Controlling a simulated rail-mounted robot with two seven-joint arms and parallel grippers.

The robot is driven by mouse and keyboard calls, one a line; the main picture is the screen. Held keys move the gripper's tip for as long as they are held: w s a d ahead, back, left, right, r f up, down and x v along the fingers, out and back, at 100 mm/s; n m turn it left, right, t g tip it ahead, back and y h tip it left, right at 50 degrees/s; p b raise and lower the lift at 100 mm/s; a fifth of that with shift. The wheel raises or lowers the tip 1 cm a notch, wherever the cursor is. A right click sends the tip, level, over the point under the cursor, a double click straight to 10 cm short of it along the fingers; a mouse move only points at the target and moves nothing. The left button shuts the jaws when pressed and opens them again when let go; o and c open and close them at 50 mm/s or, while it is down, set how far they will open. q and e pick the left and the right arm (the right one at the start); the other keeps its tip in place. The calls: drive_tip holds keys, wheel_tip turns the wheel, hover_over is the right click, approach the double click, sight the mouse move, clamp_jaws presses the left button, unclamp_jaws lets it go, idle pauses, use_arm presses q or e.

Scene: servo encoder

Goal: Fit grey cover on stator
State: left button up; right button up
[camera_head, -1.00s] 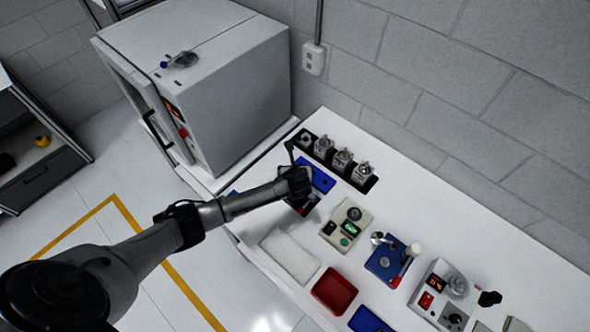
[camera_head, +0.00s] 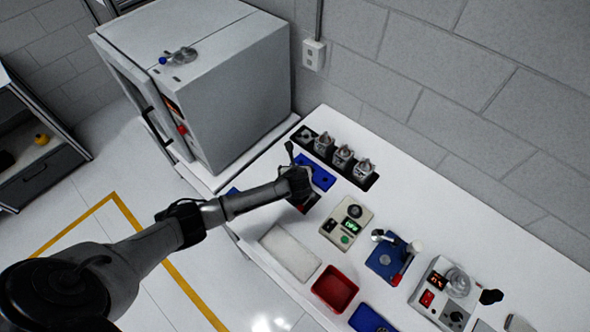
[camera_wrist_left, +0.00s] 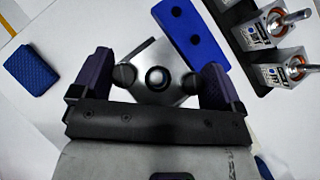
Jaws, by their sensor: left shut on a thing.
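My left gripper (camera_wrist_left: 157,80) is shut on a grey metal part (camera_wrist_left: 150,55) with a dark round centre, which looks like the grey cover. In the head view my left gripper (camera_head: 298,182) is over the bench by the blue block, and its own wrist hides the held part. Several metal motor units, likely stators (camera_head: 343,157), stand in a black rack (camera_head: 371,183) behind it. Two of these units (camera_wrist_left: 266,32) show at the upper right of the wrist view, with shafts and orange rings. My right gripper is not in view.
A blue block with holes (camera_wrist_left: 192,35) lies close beside the held part; it also shows in the head view (camera_head: 320,174). A blue textured pad (camera_wrist_left: 32,68) is at left. A white tray (camera_head: 290,253), red bin (camera_head: 335,288) and bench devices (camera_head: 347,224) stand in front and right.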

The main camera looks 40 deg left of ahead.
use_arm(q)
drive_tip(key=shift+f, duration=0.3)
drive_tip(key=shift+f+b, duration=0.25)
drive_tip(key=shift+b, duration=0.05)
drive_tip(key=shift+f, duration=0.45)
drive_tip(key=shift+f+b, duration=0.2)
drive_tip(key=shift+b, duration=0.1)
drive_tip(key=shift+f+b, duration=0.35)
drive_tip(key=shift+f, duration=0.3)
drive_tip(key=o, duration=0.7)
drive_tip(key=shift+c, duration=0.2)
